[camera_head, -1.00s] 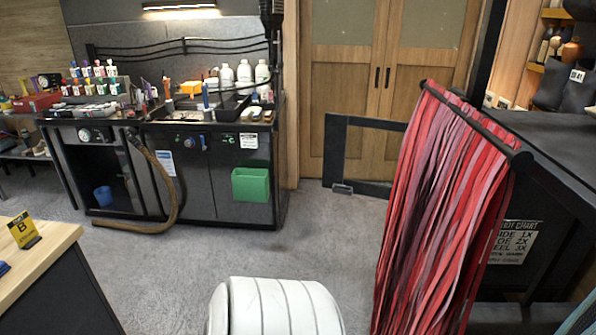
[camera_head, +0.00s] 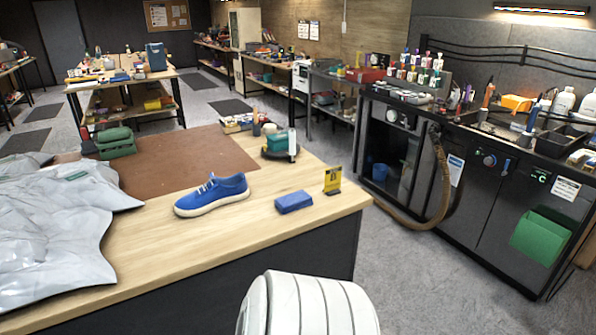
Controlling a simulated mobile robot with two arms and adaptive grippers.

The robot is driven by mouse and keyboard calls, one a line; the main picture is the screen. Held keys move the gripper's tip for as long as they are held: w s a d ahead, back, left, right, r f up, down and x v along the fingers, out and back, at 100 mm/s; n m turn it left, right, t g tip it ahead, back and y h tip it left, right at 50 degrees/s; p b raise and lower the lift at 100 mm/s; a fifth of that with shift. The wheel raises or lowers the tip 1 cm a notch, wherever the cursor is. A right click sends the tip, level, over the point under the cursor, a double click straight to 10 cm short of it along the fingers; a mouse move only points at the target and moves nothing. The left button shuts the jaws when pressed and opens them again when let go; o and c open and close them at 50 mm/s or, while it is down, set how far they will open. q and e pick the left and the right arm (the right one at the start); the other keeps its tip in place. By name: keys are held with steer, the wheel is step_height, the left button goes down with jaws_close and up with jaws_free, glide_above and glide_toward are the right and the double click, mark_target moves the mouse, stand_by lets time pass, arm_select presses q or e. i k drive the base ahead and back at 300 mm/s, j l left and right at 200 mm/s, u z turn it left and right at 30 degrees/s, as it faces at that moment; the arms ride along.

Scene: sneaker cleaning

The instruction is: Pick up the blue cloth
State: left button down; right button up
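The blue cloth (camera_head: 294,201) looks like a small folded blue block. It lies flat near the right end of the light wooden workbench (camera_head: 180,258). A blue sneaker (camera_head: 213,195) with a white sole stands to its left on the same bench. A yellow card (camera_head: 332,180) marked with a letter stands upright to the right of the cloth. Neither of my grippers is in view. A white rounded ribbed part at the bottom centre appears to be mine.
Grey plastic sheeting (camera_head: 45,235) covers the bench's left side. A brown mat (camera_head: 170,168), a green box (camera_head: 115,143) and a teal container (camera_head: 279,146) are behind the sneaker. A black cleaning station (camera_head: 478,180) stands at right. Grey floor is clear between it and the bench.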

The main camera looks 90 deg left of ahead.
mark_target(292, 202)
steer(key=j+u, duration=0.15)
steer(key=u, duration=1.7)
steer(key=l+u, duration=0.1)
steer(key=u, duration=0.25)
steer(key=l+u, duration=0.1)
steer(key=u, duration=0.2)
steer(key=k+u, duration=0.15)
steer(key=u, duration=0.2)
steer(key=i+j+z, duration=0.2)
steer(key=z, duration=1.5)
steer(key=l+z, duration=0.15)
steer(key=z, duration=0.35)
steer(key=l+z, duration=0.1)
steer(key=z, duration=0.35)
steer(key=i+l+z, duration=0.1)
steer(key=z, duration=0.4)
steer(key=j+z, duration=0.2)
steer(key=j, duration=0.45)
steer(key=j+z, duration=0.2)
steer(key=j, duration=0.45)
steer(key=k+j+z, duration=0.2)
steer(key=j, duration=0.45)
steer(key=j+z, duration=0.2)
steer(key=j, duration=0.45)
